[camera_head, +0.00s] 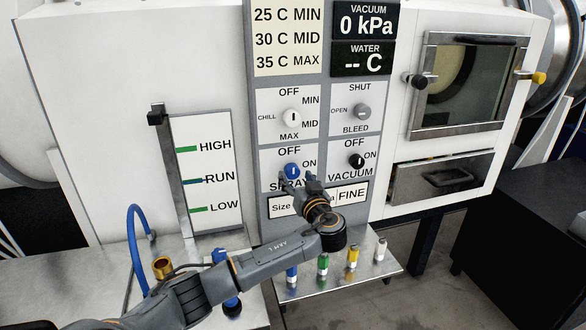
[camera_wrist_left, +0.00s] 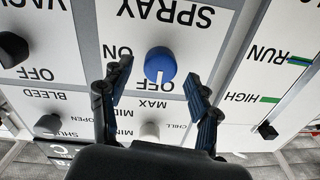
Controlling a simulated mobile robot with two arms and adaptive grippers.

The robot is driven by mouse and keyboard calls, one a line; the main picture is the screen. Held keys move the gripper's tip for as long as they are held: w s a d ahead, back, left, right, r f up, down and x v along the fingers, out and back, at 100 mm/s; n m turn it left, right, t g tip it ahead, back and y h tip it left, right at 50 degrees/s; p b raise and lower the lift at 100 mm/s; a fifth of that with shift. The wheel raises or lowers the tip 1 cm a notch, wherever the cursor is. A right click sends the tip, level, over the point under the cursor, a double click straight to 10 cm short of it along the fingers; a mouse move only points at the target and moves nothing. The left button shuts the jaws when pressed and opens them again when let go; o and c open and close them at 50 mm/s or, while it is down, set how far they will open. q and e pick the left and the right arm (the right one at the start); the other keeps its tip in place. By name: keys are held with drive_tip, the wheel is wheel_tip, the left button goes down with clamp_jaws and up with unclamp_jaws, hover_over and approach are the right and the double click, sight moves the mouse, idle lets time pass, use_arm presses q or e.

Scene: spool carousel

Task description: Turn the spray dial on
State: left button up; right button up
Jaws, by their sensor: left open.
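The blue spray dial (camera_head: 292,170) sits on the grey-framed control panel, above the SPRAY label and beside ON. Its white mark points up, toward OFF. In the left wrist view the panel appears upside down, and the dial (camera_wrist_left: 160,64) shows its white mark toward the bottom of the picture. My left gripper (camera_head: 297,178) is at the dial, coming from below right. In the wrist view its open fingers (camera_wrist_left: 157,79) stand on either side of the dial, with visible gaps. My right gripper is in neither view.
The black vacuum dial (camera_head: 357,161) is close on the right. The chill dial (camera_head: 291,118) and bleed dial (camera_head: 362,111) are above. A lever gauge (camera_head: 205,175) stands left. A metal shelf (camera_head: 340,286) below holds several coloured bottles.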

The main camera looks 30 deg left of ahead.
sight(294, 174)
use_arm(q)
drive_tip(key=shift+x, duration=1.75)
drive_tip(key=shift+f, duration=0.1)
drive_tip(key=c, duration=1.2)
